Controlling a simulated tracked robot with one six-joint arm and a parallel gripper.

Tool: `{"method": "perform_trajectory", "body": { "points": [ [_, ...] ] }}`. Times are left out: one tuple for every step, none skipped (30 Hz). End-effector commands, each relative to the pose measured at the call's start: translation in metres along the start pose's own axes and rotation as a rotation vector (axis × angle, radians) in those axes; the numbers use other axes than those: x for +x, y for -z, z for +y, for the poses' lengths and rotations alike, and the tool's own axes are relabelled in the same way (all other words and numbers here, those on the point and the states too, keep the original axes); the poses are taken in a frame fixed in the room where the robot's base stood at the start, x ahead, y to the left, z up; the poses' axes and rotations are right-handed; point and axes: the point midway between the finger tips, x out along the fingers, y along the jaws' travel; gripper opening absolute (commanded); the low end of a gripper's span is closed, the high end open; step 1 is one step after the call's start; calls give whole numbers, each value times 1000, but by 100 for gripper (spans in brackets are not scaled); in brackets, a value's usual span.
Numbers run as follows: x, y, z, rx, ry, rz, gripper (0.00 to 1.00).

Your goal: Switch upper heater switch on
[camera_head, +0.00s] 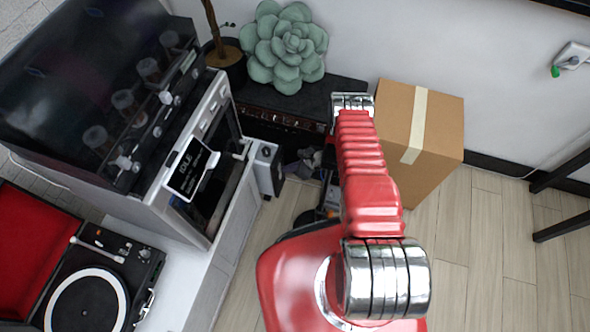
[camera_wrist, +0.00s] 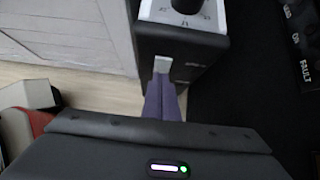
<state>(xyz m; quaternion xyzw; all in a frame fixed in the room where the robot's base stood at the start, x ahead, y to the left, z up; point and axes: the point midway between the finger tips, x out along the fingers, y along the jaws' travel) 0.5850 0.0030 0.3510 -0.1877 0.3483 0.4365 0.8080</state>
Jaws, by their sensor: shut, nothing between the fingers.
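The heater is a box with a pale top and dark front (camera_wrist: 180,47) at the upper middle of the wrist view. A black knob (camera_wrist: 187,5) sits on its top. A small pale tab, seemingly the upper switch (camera_wrist: 162,64), shows on the dark front, with faint lettering to its right. My gripper (camera_wrist: 163,80) is shut and empty, its purple-grey fingers pointing at this tab. I cannot tell whether the tips touch it. Any lower switch is hidden behind the fingers. In the head view the heater (camera_head: 268,167) stands beside the white cabinet, and my arm hides the gripper.
A black amplifier (camera_head: 285,115) with a succulent (camera_head: 285,47) on it stands at the back, with a cardboard box (camera_head: 432,130) to its right. A machine with an IDLE screen (camera_head: 189,169) and a turntable (camera_head: 88,300) are on the left.

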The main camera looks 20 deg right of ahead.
Motion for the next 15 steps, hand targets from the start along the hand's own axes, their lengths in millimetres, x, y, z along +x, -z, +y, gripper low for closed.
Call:
{"method": "perform_trajectory", "body": {
  "points": [
    [2,-2,0,-1,0,0,0],
    [3,-2,0,-1,0,0,0],
    [4,-3,0,-1,0,0,0],
    [4,-3,0,0,1,0,0],
    [4,-3,0,0,1,0,0],
    [4,-3,0,0,1,0,0],
    [4,-3,0,0,1,0,0],
    [4,-3,0,0,1,0,0],
    [4,-3,0,0,1,0,0],
    [4,-3,0,0,1,0,0],
    [4,-3,0,0,1,0,0],
    [4,-3,0,0,1,0,0],
    [5,-3,0,0,0,0,0],
    [6,-4,0,-1,0,0,0],
    [7,-4,0,-1,0,0,0]
  ]
}}
